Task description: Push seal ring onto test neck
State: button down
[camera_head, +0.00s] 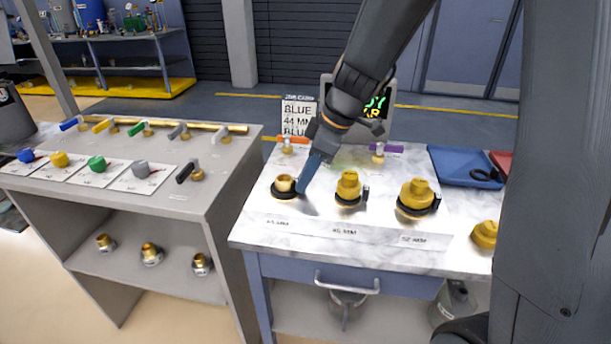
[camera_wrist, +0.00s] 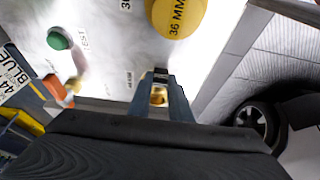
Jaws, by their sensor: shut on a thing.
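The left brass neck (camera_head: 285,183) stands upright on the marble bench top, behind a label that seems to read 44 MM. A black ring (camera_head: 280,195) lies around its base. My gripper (camera_head: 302,187) points down at the right side of this neck, with its blue fingers at the ring. In the wrist view my gripper (camera_wrist: 161,74) is shut, with a small dark piece at the fingertips and a bit of brass (camera_wrist: 158,96) showing between the fingers. Whether the ring sits fully down all round cannot be told, as the fingers hide its right side.
Two more brass fittings with black rings, the middle one (camera_head: 348,187) and the right one (camera_head: 416,197), stand close by. A brass cap (camera_head: 485,235) and a blue tray (camera_head: 466,166) are at the right. A job card (camera_head: 298,116) and a display stand behind.

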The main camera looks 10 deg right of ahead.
jog(key=shift+f, duration=0.15)
jog(key=c, duration=1.5)
grip_release()
jog(key=shift+c, duration=0.2)
jog(key=b+v, duration=0.1)
jog(key=v, duration=0.7)
jog(key=shift+a, duration=0.1)
